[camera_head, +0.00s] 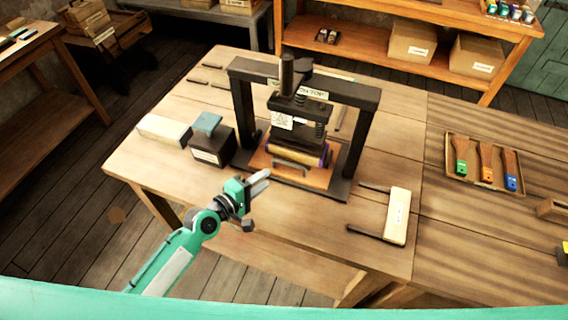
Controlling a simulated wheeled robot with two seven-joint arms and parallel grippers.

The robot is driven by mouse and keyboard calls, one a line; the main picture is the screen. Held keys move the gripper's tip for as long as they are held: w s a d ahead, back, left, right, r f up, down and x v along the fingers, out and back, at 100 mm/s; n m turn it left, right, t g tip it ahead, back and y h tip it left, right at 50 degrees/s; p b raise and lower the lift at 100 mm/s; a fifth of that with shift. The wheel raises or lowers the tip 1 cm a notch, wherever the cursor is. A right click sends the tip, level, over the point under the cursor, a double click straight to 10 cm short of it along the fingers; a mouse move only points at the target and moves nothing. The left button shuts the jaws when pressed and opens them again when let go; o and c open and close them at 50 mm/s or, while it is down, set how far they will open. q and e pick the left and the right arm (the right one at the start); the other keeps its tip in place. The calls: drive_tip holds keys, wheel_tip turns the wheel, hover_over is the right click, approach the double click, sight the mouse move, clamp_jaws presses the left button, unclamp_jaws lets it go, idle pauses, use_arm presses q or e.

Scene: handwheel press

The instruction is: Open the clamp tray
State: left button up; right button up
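The press (362,112) is a dark frame standing on the wooden table, with a dark vertical screw post at its top. The clamp tray (308,175) is an orange-brown board low in the press, with a dark bar handle (291,165) at its front. A purple and tan stack (297,153) lies on it under the dark pressing block (300,131). My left gripper (262,180) is in front and to the left of the tray, apart from the handle. Its fingers look close together, but the gap is not clear. My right gripper is not in view.
A dark box with a blue-topped piece (207,123) and a pale block (164,130) stand left of the press. A pale-handled two-pronged tool (398,216) lies to the right. A tray of brushes (484,164) lies farther right. The table's front middle is clear.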

sight(286, 164)
use_arm(q)
drive_tip(key=p+x, duration=0.1)
drive_tip(key=x, duration=0.8)
drive_tip(key=shift+w+d, duration=0.15)
clamp_jaws()
